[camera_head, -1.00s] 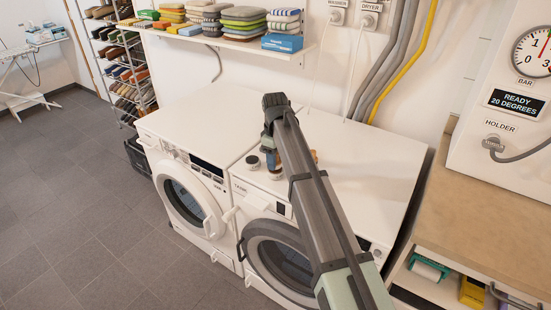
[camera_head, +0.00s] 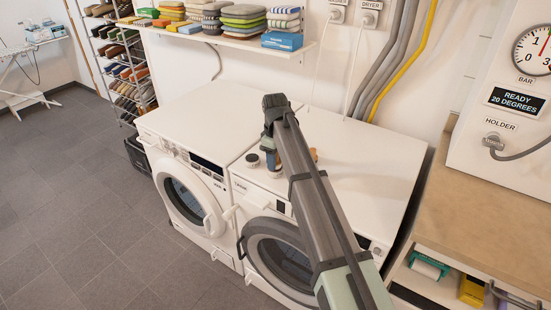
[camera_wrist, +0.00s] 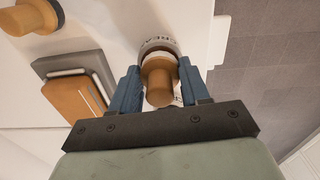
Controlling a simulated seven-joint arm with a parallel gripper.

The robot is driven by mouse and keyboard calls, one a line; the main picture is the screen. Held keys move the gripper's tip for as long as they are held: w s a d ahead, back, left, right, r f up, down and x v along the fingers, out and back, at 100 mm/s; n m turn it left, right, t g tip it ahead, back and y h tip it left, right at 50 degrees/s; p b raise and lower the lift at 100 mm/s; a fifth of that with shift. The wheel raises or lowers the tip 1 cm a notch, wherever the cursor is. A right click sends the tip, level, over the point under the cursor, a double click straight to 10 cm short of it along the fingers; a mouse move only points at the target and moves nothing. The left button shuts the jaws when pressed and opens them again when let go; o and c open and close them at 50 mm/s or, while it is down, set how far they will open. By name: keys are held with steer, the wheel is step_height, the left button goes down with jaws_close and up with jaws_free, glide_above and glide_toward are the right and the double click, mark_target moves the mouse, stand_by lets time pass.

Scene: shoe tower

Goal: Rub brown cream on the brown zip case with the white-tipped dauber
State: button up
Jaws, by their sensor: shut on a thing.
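My gripper (camera_wrist: 160,90) is shut on a dauber (camera_wrist: 158,82) with a round wooden handle, held between the blue fingers. A white part shows around the far side of the handle. A pale round jar with lettering (camera_wrist: 158,42) is right behind or below the dauber; I cannot tell whether the tip touches it. The brown zip case (camera_wrist: 72,100), with a pale zip line, lies on a grey pad to the left of the fingers. In the head view my gripper (camera_head: 272,160) is low over the right machine's top, partly hidden by my arm.
Another wooden-handled dauber (camera_wrist: 30,17) stands at the wrist view's upper left. A small dark-topped jar (camera_head: 252,160) is left of my gripper, near the front edge of the dryer top (camera_head: 375,160). The left machine's top (camera_head: 205,115) is clear. A shelf (camera_head: 235,40) of folded cloths is behind.

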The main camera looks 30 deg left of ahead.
stand_by(0.5)
steer(key=shift+r, duration=3.5)
steer(key=shift+w, duration=0.1)
